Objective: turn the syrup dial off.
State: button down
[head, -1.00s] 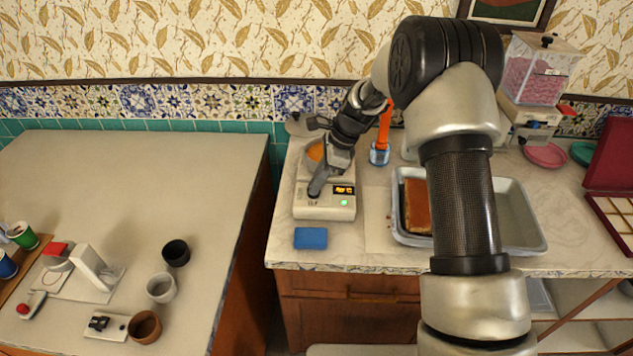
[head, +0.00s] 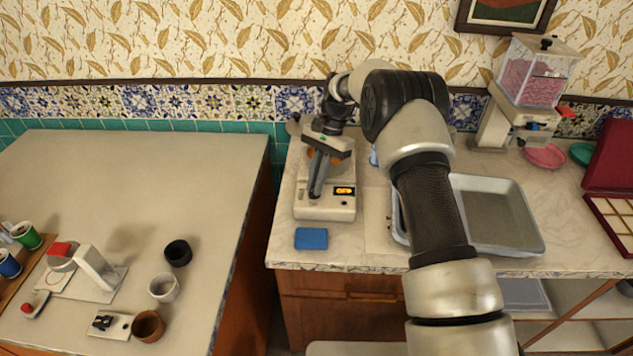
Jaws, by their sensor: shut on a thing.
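The white syrup warmer (head: 325,212) stands on the marble counter. Its orange display (head: 344,190) is lit at the front right; no green light shows beneath it. An orange-filled vessel (head: 311,154) on its back part is mostly covered by my gripper. My gripper (head: 314,194) reaches down to the warmer's front left, with its fingertips at the dial's place. It is shut on the dial, which the fingers hide, so the dial's own setting cannot be read.
A blue sponge (head: 311,239) lies in front of the warmer. A metal tray (head: 500,215) is to the right, partly behind my arm. A pink-filled dispenser (head: 532,85) stands at the back right. The left table (head: 120,180) has a clear middle, with several cups near its front.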

jog(key=n+h, duration=0.1)
jog(key=n, duration=0.2)
jog(key=n+h, duration=0.1)
jog(key=n, duration=0.2)
jog(key=shift+w+a+n+g+h, duration=0.1)
jog(key=shift+a+n+g+h, duration=0.1)
jog(key=shift+n+g+h, duration=0.1)
dwell(0.3)
jog(key=c, duration=1.8)
grip_release()
jog(key=shift+c, duration=0.2)
